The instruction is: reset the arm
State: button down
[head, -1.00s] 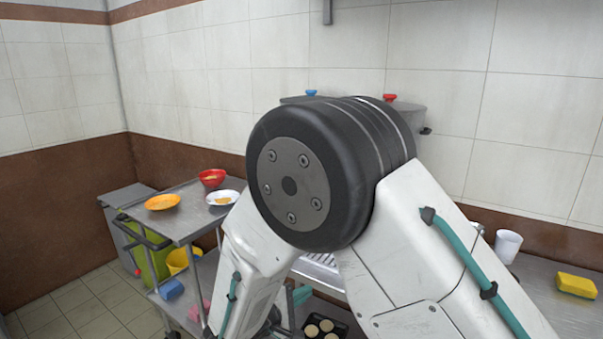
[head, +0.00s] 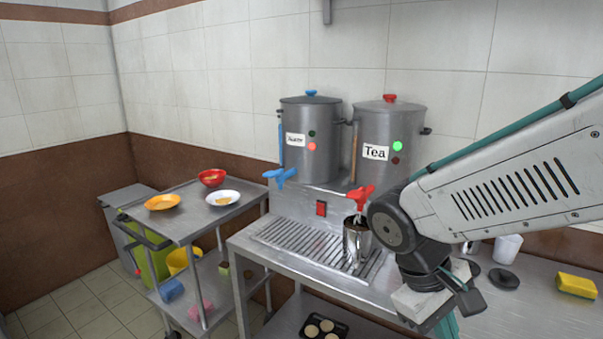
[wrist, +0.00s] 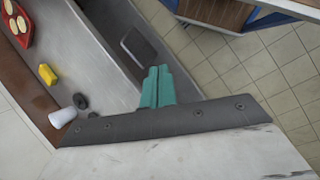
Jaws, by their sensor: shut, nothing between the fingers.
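My gripper (wrist: 158,77) shows its two teal fingers pressed together in the wrist view, with nothing between them. In the head view my gripper (head: 448,326) is at the lower right, partly hidden by my wrist. My arm reaches in from the right edge of the head view. The gripper hangs in front of the steel counter (head: 520,305), apart from the objects on it.
A metal cup (head: 357,245) is below the red tap (head: 361,196). A white cup (head: 507,248) and yellow sponge (head: 577,285) sit right. A cart (head: 190,221) holds plates at left.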

jog(key=s+d+r+m+t+y, duration=0.3)
jog(key=s+d+r+m+y, duration=0.1)
jog(key=s+r, duration=0.3)
jog(key=shift+s+d+m+y, duration=0.3)
jog(key=shift+s+d+m, duration=0.1)
jog(key=shift+s+m, duration=0.15)
dwell(0.4)
